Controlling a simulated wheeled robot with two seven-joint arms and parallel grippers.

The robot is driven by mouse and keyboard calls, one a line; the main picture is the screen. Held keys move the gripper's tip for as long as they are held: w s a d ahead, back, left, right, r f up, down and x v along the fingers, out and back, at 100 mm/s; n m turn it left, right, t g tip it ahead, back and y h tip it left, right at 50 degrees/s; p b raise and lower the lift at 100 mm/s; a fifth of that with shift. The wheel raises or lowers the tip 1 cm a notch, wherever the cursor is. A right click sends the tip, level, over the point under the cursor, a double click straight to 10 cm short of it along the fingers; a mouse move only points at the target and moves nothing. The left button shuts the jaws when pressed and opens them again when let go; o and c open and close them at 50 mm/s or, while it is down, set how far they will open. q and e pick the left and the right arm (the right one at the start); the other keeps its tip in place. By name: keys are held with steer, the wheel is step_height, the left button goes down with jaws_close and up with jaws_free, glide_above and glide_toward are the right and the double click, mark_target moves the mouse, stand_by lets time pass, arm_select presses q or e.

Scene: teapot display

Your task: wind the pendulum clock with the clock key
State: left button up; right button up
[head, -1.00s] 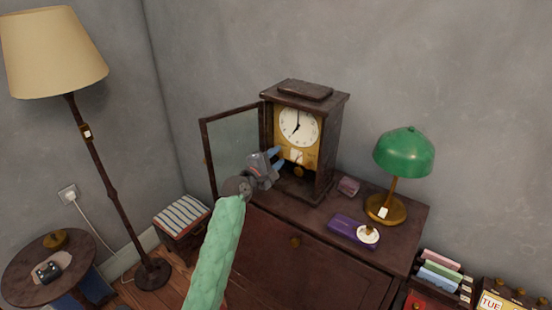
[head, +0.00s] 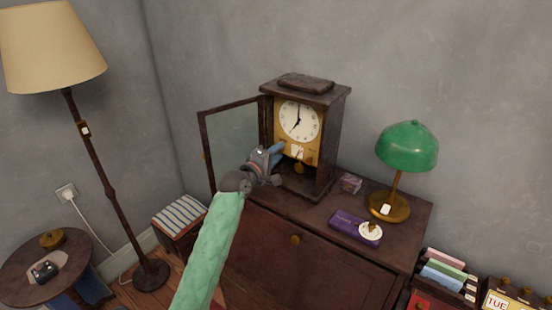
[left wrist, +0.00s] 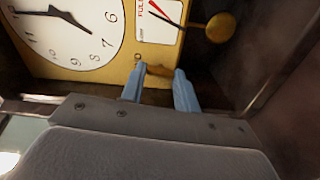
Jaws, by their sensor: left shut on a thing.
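The pendulum clock (head: 331,142) is a dark wooden case on the cabinet, with its glass door (head: 233,142) swung open to the left. Its white dial shows in the left wrist view (left wrist: 70,30), above a brass plate (left wrist: 105,76) with a small round hole near the fingertips. The pendulum bob (left wrist: 220,27) hangs to the right. My left gripper (head: 280,148) is at the open clock front, its blue fingers (left wrist: 158,76) shut on a small brownish brass piece, seemingly the clock key (left wrist: 159,70). The key's tip is close to the plate; contact is unclear. My right gripper is not in view.
A green lamp (head: 408,147), a purple box (head: 350,224) with a white round item (head: 370,232), and a small pinkish block (head: 350,183) stand right of the clock on the cabinet (head: 262,255). The clock's side wall and open door flank my gripper.

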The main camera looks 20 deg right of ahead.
arm_select(q)
steer(key=shift+f+m+b, duration=0.15)
steer(key=shift+m+b, duration=0.5)
steer(key=shift+m, duration=0.65)
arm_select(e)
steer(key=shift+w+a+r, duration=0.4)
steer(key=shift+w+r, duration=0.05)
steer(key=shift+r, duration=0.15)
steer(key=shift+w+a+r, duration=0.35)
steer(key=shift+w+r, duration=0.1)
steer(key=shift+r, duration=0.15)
arm_select(q)
steer(key=o, duration=1)
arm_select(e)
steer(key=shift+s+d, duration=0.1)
arm_select(q)
steer(key=shift+s, duration=0.1)
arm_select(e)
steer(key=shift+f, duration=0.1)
arm_select(q)
steer(key=shift+b+v, duration=1.5)
steer(key=shift+v, duration=2.35)
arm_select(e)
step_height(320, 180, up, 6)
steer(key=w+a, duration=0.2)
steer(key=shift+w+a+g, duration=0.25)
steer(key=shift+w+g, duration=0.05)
